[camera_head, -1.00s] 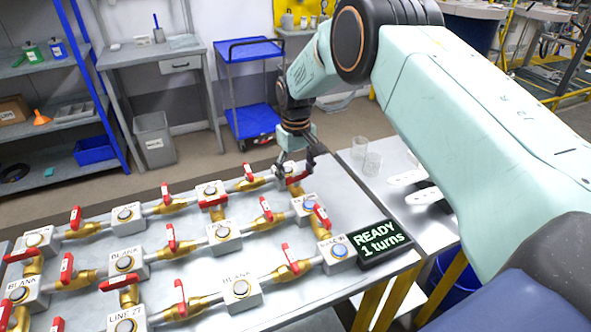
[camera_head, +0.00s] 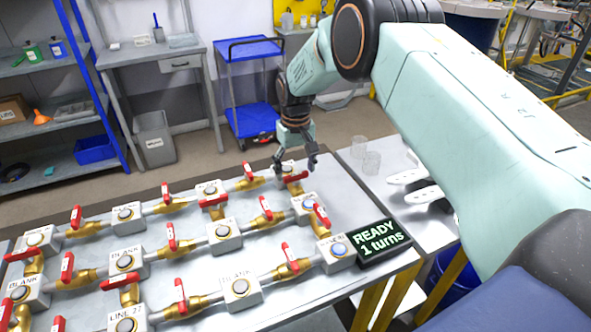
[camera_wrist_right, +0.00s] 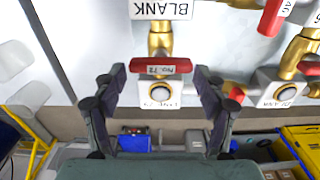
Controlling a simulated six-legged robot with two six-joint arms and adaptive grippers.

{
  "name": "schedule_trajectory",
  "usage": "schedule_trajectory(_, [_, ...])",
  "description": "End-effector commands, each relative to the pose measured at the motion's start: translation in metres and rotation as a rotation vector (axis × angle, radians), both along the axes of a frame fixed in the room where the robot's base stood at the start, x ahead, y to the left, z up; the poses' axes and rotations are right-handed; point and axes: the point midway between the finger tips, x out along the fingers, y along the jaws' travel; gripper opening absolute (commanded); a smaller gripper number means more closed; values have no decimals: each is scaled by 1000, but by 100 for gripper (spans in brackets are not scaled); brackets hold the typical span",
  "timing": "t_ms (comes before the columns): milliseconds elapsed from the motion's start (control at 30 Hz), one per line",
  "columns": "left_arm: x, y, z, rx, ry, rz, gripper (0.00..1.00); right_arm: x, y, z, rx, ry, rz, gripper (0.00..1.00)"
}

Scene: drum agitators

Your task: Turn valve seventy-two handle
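The valve labelled No. 72 has a red handle (camera_wrist_right: 161,66) on a brass body (camera_wrist_right: 160,40), seen in the right wrist view. In the head view the same red handle (camera_head: 296,177) sits at the far right corner of the valve panel. My right gripper (camera_wrist_right: 159,82) is open, with one finger on each side of the handle; contact is not clear. In the head view my right gripper (camera_head: 295,164) points down at this valve. The handle lies across the brass pipe in the wrist view. My left gripper is not in view.
Other red-handled valves (camera_head: 265,209) and grey button blocks (camera_head: 224,236) fill the panel. A blue cart (camera_head: 252,119) stands behind.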

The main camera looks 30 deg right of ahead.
Motion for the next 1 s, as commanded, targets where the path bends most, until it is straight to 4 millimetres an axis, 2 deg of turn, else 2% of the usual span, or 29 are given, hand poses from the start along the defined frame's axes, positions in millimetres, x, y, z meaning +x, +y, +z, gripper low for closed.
schedule_trajectory(200, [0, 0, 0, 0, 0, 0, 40, -3, 1, -3, 1, 8, 2, 91])
schedule_trajectory(567, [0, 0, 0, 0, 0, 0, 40, -3, 1, -1, 1, 11, 3, 91])
schedule_trajectory(667, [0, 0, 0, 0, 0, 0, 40, -3, 1, 11, 2, 9, 3, 91])
schedule_trajectory(1000, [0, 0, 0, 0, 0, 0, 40, -2, 1, 79, 1, 7, 3, 91])
